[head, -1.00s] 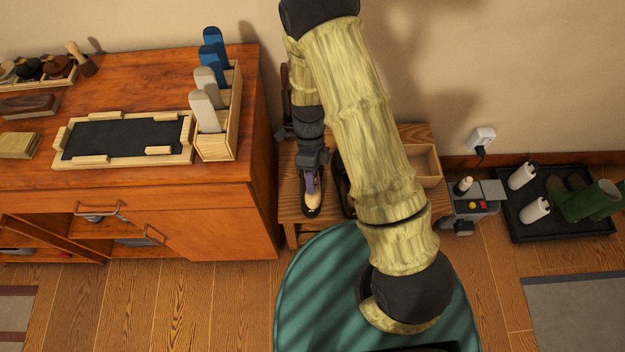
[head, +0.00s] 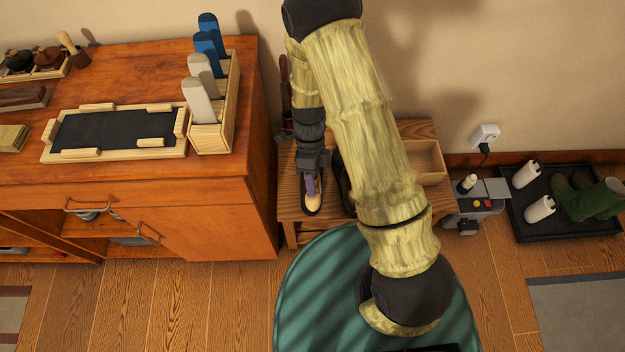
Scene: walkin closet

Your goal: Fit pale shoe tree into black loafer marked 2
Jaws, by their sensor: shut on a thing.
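My gripper (head: 311,178) points down over the left part of a low wooden bench, shut on the pale shoe tree (head: 312,203). The tree's rounded pale end shows just below the jaws, with a small purple part above it. A black loafer (head: 305,212) lies under and around that pale end. I cannot tell how deep the tree sits in it. A second dark shoe (head: 344,190) stands to the right, mostly hidden by my arm. No number mark is readable on either shoe.
The bench (head: 290,207) also bears an open wooden box (head: 426,162) at right. At left, an orange-brown cabinet (head: 225,185) carries a rack (head: 212,138) of grey and blue upright pieces and a black-centred tray (head: 115,132). A boot tray (head: 520,225) lies on the floor at right.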

